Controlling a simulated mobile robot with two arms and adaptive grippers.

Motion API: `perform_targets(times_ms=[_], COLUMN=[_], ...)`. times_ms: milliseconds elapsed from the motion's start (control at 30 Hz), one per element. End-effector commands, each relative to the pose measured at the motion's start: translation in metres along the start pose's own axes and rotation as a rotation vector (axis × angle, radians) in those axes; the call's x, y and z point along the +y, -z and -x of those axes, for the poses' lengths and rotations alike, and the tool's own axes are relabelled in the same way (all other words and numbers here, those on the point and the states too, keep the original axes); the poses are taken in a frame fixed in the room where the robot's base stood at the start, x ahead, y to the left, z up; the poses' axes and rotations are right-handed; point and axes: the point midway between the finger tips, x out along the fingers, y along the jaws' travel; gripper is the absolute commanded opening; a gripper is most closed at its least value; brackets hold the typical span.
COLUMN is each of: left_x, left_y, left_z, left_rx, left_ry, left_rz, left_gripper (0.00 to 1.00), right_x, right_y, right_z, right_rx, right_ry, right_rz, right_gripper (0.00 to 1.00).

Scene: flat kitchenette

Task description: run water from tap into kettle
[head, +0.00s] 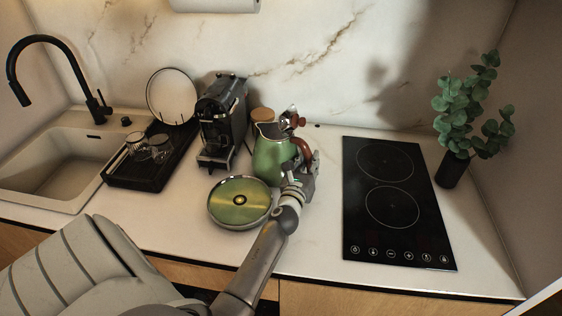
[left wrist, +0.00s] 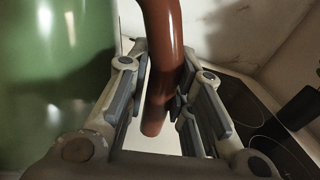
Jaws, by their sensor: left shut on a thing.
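The green kettle (head: 271,160) stands upright at the middle of the counter, right of the coffee machine. It has a brown handle on its right side. My left gripper (head: 303,168) is at that handle. In the left wrist view, its fingers (left wrist: 163,88) are on both sides of the brown handle (left wrist: 164,40), shut on it, with the green kettle body (left wrist: 55,75) to the left. The black tap (head: 48,40) arches over the sink (head: 62,160) at the far left. No water stream is visible. The kettle's inside is hidden. My right gripper is not in view.
A lidded pan (head: 239,203) sits just in front of the kettle. The coffee machine (head: 221,115) and a dish rack (head: 143,180) with glasses and a plate (head: 172,94) stand between kettle and sink. The black hob (head: 390,200) and a plant (head: 468,115) are right.

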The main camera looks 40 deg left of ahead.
Motion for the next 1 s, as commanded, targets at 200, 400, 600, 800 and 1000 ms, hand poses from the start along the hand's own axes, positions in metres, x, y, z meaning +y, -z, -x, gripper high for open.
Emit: perform_targets(times_ms=[200, 400, 600, 800, 1000], left_x=[-0.001, -0.001, -0.003, -0.006, -0.004], left_y=[-0.005, -0.008, -0.018, -0.034, -0.052], left_z=[-0.001, -0.001, -0.001, -0.001, 0.010], left_rx=[-0.009, -0.009, -0.010, -0.012, -0.012], left_ry=[0.003, 0.002, 0.004, 0.005, 0.003], left_rz=[-0.006, -0.007, -0.008, -0.010, -0.010], left_gripper=[0.00, 0.00, 0.00, 0.00, 0.00], right_x=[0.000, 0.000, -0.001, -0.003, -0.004], right_y=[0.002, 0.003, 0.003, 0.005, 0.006], right_z=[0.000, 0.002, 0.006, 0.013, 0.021], right_rx=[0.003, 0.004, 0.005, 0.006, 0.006], right_ry=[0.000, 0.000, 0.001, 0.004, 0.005], right_rz=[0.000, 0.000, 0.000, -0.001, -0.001], right_gripper=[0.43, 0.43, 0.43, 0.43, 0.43])
